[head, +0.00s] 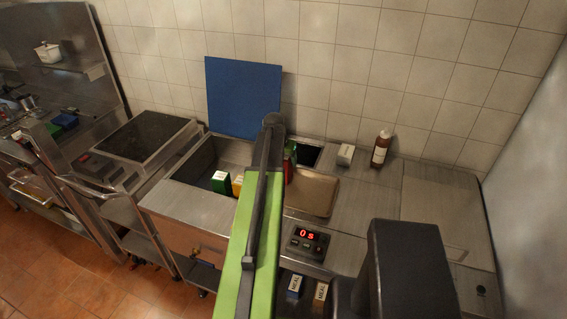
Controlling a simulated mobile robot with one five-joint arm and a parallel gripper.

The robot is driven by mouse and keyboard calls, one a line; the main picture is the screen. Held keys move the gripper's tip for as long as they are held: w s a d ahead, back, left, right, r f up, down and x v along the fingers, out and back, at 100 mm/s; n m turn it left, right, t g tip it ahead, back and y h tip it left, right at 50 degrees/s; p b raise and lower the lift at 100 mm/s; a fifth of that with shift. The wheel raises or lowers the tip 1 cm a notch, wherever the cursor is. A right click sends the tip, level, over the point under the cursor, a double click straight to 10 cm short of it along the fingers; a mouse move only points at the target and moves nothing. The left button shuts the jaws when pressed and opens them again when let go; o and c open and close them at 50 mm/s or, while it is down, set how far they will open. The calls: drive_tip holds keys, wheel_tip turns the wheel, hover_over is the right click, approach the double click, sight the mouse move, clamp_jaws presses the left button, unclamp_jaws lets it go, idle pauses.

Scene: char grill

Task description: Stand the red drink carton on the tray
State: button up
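A shallow tan tray (318,194) lies on the steel counter right of my arm; its left part is hidden by the arm. A narrow strip of red (288,174) shows just right of my arm at the tray's left side. It may be the red drink carton, but most of it is hidden. My arm reaches up the middle of the picture and bends down at its far end, just above the red strip. My gripper's fingers are not clearly visible there, so I cannot tell whether they hold it.
Left of my arm are a green carton (220,182) and a yellow carton (238,185). A brown bottle (380,149) and a small pale box (345,155) stand behind the tray. A timer (306,243) is in front. A blue board (243,97) leans on the wall. The right counter is clear.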

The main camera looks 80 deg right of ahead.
drive_tip(key=shift+o, duration=1.3)
drive_tip(key=shift+r, duration=0.1)
drive_tip(key=p+v, duration=1.1)
drive_tip(key=v, duration=0.1)
drive_tip(key=shift+w, duration=0.1)
